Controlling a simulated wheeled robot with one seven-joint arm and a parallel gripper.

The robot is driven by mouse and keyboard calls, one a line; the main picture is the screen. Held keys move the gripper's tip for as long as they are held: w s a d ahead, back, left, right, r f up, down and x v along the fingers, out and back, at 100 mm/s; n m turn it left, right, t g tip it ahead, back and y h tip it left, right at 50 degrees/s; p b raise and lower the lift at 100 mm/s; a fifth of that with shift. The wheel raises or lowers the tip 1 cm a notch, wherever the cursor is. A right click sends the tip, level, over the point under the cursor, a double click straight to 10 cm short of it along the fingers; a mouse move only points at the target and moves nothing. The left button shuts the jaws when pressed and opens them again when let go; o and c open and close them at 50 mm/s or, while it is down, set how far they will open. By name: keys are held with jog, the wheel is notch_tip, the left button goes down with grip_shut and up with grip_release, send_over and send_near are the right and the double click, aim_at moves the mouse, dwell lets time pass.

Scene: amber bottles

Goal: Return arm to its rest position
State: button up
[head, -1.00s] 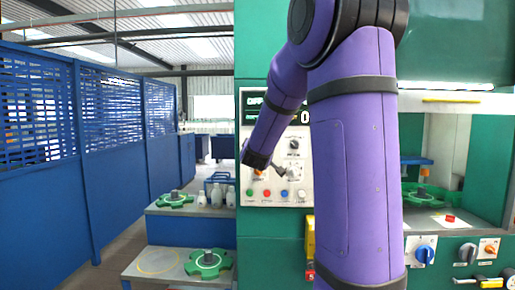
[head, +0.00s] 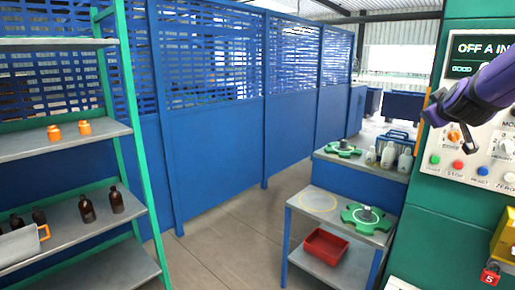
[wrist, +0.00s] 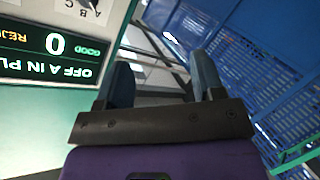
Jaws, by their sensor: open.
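My gripper (head: 437,110) is at the right of the head view, at the end of my purple arm, in front of the control panel. In the wrist view my gripper (wrist: 163,78) shows two dark fingers spread apart with nothing between them. Several amber bottles stand on the middle shelf at the left of the head view, such as one bottle (head: 87,208) and another bottle (head: 117,200). They are far from my gripper.
A green-framed shelf rack (head: 60,43) stands at left. A blue bench (head: 290,225) carries a green fixture (head: 366,218), with a red tray (head: 326,244) below. The control panel (head: 470,185) is close to my gripper. The floor (head: 220,240) between rack and bench is clear.

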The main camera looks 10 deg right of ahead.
jog(key=s+a+f+g+y, duration=0.2)
jog(key=s+a+y, duration=0.2)
jog(key=s+a, duration=0.5)
jog(key=s+a+f+g+y, duration=0.2)
jog(key=s+a+y, duration=0.2)
jog(key=s+a, duration=0.6)
jog(key=s+a+f+m+g, duration=0.2)
jog(key=s+a+f+g, duration=0.1)
jog(key=s+a, duration=0.2)
jog(key=s, duration=0.2)
jog(key=shift+s+g+h, duration=0.3)
jog(key=shift+s, duration=0.05)
